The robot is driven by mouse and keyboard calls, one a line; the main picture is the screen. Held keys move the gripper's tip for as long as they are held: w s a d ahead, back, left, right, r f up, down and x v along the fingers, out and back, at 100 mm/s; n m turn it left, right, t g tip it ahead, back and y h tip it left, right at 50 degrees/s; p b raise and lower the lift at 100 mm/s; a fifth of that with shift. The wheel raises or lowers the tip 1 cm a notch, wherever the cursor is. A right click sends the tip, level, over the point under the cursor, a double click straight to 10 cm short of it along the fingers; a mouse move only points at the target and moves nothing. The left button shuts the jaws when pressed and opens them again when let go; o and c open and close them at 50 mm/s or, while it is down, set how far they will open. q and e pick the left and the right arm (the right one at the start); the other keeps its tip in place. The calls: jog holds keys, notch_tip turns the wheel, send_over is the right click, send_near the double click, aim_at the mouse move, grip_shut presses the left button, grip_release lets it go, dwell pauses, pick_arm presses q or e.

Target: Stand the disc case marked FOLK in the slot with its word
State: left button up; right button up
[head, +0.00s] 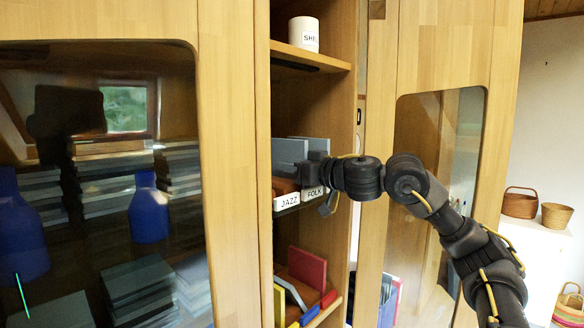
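On the middle shelf of the open cabinet, two white labels show at the front, reading JAZZ (287,203) and FOLK (314,193). Grey flat cases (289,150) stand upright behind them; no word on them is readable. My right gripper (318,177) reaches in from the right at this shelf, just above and behind the FOLK label. Its fingers are dark and small here and overlap the grey cases, so I cannot tell whether they are open or hold a case. My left gripper is out of view.
A white mug (304,34) stands on the upper shelf (312,57). Below, red (307,268), yellow and blue cases lean in the lower compartment. Glass doors (108,190) flank the opening, which is narrow. Baskets (520,203) stand far right.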

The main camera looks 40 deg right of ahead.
jog(key=shift+o, duration=1.1)
jog(key=shift+s+f, duration=0.1)
jog(key=shift+s, duration=0.1)
jog(key=s+b, duration=0.4)
jog(key=s, duration=0.6)
jog(key=shift+s+d, duration=0.2)
jog(key=shift+d, duration=0.25)
